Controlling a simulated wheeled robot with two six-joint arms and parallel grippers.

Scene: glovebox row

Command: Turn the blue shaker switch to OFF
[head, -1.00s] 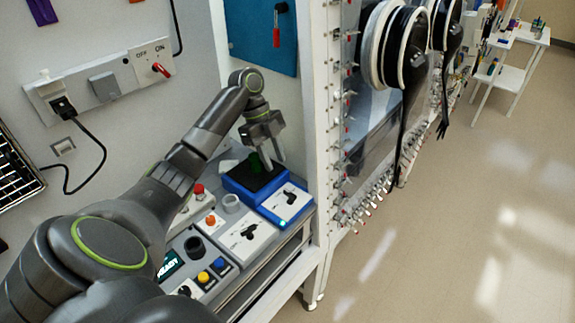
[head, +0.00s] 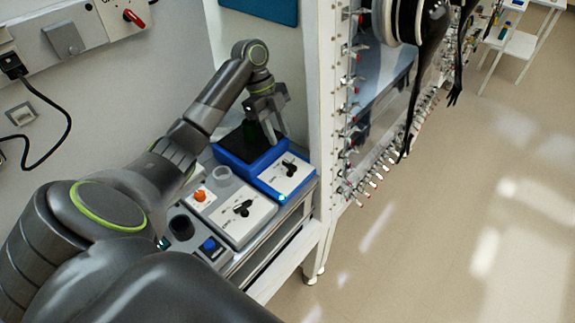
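The blue shaker (head: 224,154) stands on the bench at the far end of the row, against the white cabinet frame. It has a dark top and a white front panel with a black rotary switch (head: 289,167). The switch's marked position is too small to read. My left gripper (head: 275,138) is above the shaker's top, behind the switch and apart from it. Its fingers look spread, with nothing between them. My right gripper is not in view.
Nearer on the bench is a grey-white device with a similar black switch (head: 243,208), beside an orange knob (head: 199,195) and a blue button (head: 209,244). A red wall switch (head: 134,18) is at upper left. The glovebox (head: 375,95) stands right of the shaker. Open floor lies beyond.

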